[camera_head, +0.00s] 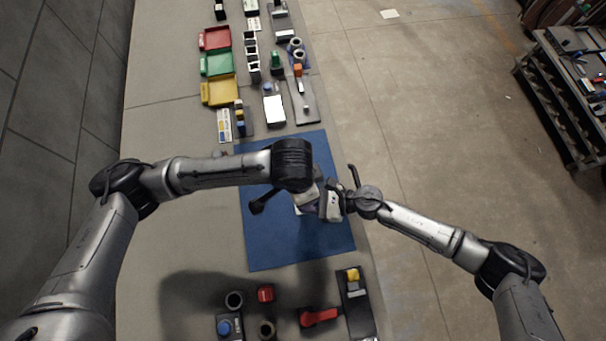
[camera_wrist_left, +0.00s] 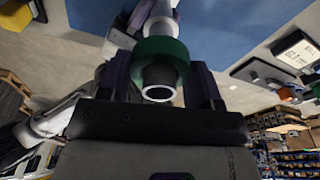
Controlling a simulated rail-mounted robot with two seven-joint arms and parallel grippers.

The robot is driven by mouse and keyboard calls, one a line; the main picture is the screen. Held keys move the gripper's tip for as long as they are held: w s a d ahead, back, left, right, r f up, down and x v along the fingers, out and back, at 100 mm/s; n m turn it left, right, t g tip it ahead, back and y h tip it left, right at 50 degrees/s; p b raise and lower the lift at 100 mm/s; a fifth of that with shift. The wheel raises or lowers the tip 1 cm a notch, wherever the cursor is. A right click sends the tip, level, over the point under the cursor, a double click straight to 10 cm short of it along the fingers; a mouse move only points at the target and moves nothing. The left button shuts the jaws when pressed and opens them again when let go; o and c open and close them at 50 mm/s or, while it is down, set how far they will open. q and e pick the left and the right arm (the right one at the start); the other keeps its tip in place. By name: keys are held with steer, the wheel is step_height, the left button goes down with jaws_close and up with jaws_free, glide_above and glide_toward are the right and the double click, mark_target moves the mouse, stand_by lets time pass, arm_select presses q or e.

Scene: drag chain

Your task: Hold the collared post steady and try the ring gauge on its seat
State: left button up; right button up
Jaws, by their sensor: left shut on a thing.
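In the left wrist view, my left gripper (camera_wrist_left: 161,70) is shut on a piece with a green collar (camera_wrist_left: 163,50) around a dark round body that ends in a pale rim (camera_wrist_left: 158,93). I take this to be the collared post. In the head view, my left wrist covers this piece. My right gripper (camera_head: 322,205) is close beside the left one, over the blue mat (camera_head: 265,248). Its fingertips are hidden, so I cannot tell whether they are open. I cannot make out the ring gauge or its contact with the seat.
Red (camera_head: 216,39), green (camera_head: 217,64) and yellow (camera_head: 219,91) bins stand at the back left of the grey bench. Small parts and fixtures stand beside them. The mat's near part is clear.

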arm_select(q)
steer(key=o, duration=1.1)
steer(key=shift+c, duration=0.2)
step_height(320, 180, up, 12)
steer(key=a, duration=0.1)
steer(key=shift+s+a, duration=0.15)
steer(key=shift+s, duration=0.2)
